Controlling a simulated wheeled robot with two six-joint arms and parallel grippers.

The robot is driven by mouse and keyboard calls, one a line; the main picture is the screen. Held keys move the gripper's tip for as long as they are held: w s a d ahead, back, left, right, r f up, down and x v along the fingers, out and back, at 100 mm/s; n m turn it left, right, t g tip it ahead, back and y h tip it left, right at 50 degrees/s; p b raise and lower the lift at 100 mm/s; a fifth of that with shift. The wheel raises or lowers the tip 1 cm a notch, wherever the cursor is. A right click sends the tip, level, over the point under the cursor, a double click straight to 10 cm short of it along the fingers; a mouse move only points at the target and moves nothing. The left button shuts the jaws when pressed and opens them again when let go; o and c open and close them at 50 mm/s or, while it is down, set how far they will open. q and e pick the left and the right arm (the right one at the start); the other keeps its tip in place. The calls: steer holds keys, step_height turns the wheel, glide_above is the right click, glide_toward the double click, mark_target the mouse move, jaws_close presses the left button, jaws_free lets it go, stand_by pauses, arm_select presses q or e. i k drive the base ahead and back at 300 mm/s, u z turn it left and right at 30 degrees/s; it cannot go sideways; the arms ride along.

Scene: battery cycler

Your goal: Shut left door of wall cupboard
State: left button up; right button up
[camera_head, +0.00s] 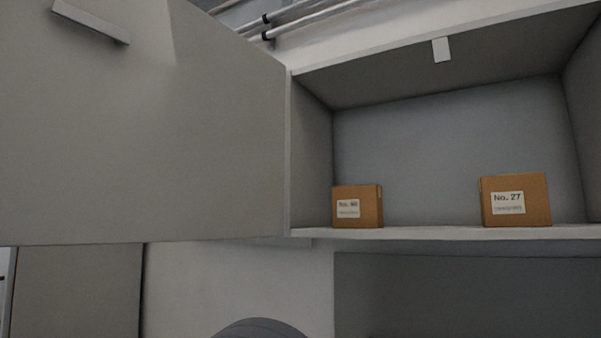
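The left door (170,140) of the wall cupboard stands wide open, swung out to the left of the cupboard opening. Its bar handle (92,22) is near the top left of the picture, on the door face turned to me. The cupboard (450,150) is open, with its grey back wall and shelf floor showing. The door's hinge side meets the cupboard's left wall. Neither of my grippers is in view.
Two brown boxes stand on the cupboard floor: one (370,206) at the left, and one labelled No. 27 (530,200) at the right. Pipes (310,18) run above the cupboard. A dark rounded object (260,329) shows at the bottom edge.

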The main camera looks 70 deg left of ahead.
mark_target(175, 133)
steer(key=z, duration=0.75)
steer(key=k, duration=2.05)
steer(key=u, duration=1.55)
steer(key=i, duration=0.5)
steer(key=z, duration=0.05)
steer(key=k, duration=1.75)
steer(key=u, duration=0.15)
steer(key=i, duration=0.75)
steer(key=u, duration=0.25)
